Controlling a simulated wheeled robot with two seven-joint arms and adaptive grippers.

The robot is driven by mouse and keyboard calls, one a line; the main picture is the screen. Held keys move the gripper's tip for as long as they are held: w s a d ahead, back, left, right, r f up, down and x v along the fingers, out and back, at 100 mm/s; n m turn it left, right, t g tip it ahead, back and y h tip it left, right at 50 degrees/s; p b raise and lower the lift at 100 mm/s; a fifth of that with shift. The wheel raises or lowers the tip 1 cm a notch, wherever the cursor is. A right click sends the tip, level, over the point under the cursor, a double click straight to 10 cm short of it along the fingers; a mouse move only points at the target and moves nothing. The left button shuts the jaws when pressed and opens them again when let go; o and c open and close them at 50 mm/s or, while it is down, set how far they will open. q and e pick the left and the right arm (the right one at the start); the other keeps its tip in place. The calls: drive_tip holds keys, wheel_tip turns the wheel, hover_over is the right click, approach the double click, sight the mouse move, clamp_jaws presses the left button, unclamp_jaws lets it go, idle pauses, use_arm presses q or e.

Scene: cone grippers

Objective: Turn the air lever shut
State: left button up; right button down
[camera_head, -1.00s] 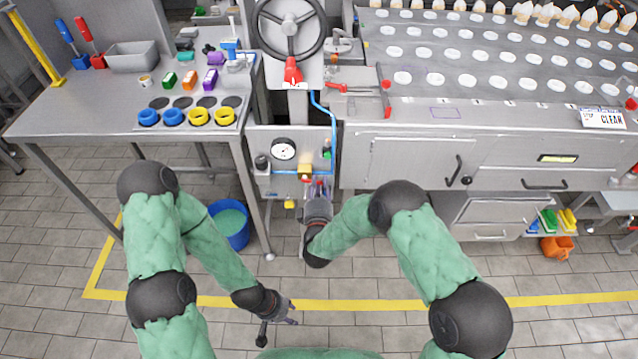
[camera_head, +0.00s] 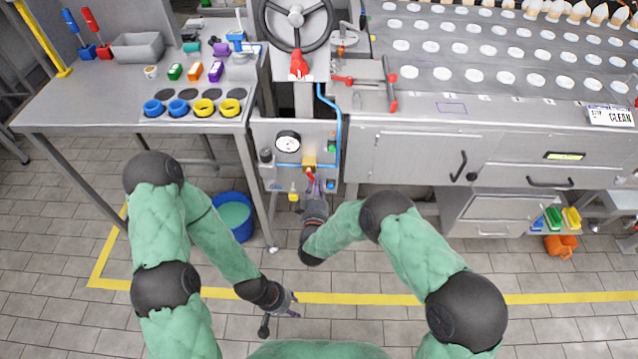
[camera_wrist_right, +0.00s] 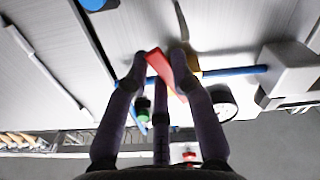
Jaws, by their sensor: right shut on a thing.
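The air lever is a red bar (camera_head: 311,176) on a brass-yellow valve (camera_head: 309,163) low on the grey panel, in line with a blue air pipe. In the right wrist view the red lever (camera_wrist_right: 166,74) lies slanted between my right gripper's fingers (camera_wrist_right: 160,62), which are shut on it. In the head view my right gripper (camera_head: 317,187) is just below the valve and partly hides the lever's lower end. My left gripper (camera_head: 291,304) hangs low over the floor, away from the panel; its finger opening is too small to tell.
A round gauge (camera_head: 288,142) and a green switch (camera_head: 332,146) sit on the panel near the valve. A handwheel (camera_head: 298,20) is above. A blue bucket (camera_head: 233,216) stands on the floor to the left. The floor before the panel is mostly clear.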

drive_tip(key=m, duration=0.1)
drive_tip(key=a+m, duration=0.1)
drive_tip(key=m, duration=0.2)
drive_tip(key=shift+a+f+m, duration=0.3)
drive_tip(key=shift+a+f, duration=0.05)
drive_tip(key=shift+a, duration=0.05)
idle(0.4)
drive_tip(key=c, duration=1)
unclamp_jaws()
drive_tip(key=shift+c, duration=0.2)
drive_tip(key=s, duration=1.2)
